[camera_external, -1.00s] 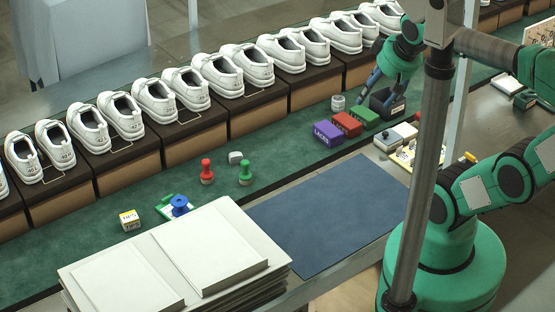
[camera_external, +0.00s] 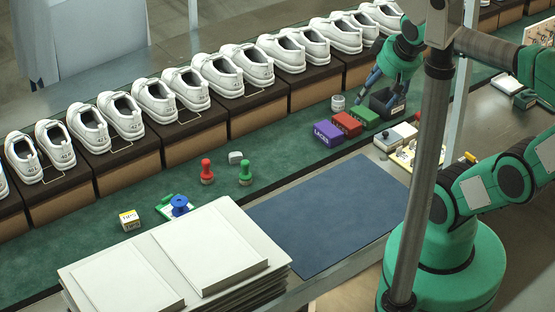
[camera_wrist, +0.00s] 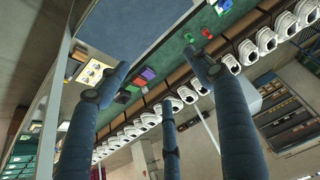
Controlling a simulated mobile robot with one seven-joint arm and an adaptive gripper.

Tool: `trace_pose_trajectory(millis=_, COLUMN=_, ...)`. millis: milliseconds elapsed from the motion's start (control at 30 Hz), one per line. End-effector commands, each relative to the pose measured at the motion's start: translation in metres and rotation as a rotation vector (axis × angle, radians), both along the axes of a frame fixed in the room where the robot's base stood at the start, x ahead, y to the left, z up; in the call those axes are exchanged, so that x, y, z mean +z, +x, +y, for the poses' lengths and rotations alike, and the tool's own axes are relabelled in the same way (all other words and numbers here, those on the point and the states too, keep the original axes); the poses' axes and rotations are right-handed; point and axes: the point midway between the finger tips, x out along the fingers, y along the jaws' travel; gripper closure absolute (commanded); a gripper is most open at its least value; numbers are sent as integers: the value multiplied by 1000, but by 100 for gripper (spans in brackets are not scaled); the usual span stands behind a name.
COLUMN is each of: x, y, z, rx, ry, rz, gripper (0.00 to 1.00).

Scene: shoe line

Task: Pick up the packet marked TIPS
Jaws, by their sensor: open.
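The packet marked TIPS (camera_external: 130,220) is a small white and yellow box. It sits on the green bench surface at the lower left in the external view, left of a blue-knobbed stamp. I cannot make it out in the wrist view. My gripper (camera_external: 376,85) is at the far right of the bench, above and beside a dark open bin, well away from the packet. In the wrist view my gripper (camera_wrist: 160,88) has its blue fingers spread apart with nothing between them.
Red (camera_external: 207,170) and green (camera_external: 246,173) stamps stand right of the packet. Purple (camera_external: 328,134), red (camera_external: 347,123) and green (camera_external: 365,117) boxes sit near the dark bin (camera_external: 387,103). Shoes on boxes line the back. Stacked white boards (camera_external: 215,245) stand in front; the blue mat (camera_external: 325,215) is clear.

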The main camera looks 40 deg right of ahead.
Motion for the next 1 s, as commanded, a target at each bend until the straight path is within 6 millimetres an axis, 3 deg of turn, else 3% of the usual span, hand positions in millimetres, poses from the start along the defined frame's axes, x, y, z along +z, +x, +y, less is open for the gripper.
trace_pose_trajectory(millis=167, x=3, y=5, z=2, rx=0, ry=2, rz=4, gripper=34)
trace_pose_trajectory(millis=367, x=14, y=27, z=8, rx=0, ry=13, rz=21, gripper=34)
trace_pose_trajectory(millis=700, x=39, y=96, z=32, rx=-7, ry=40, rz=72, gripper=34)
trace_pose_trajectory(millis=1000, x=48, y=164, z=61, rx=-17, ry=61, rz=121, gripper=34)
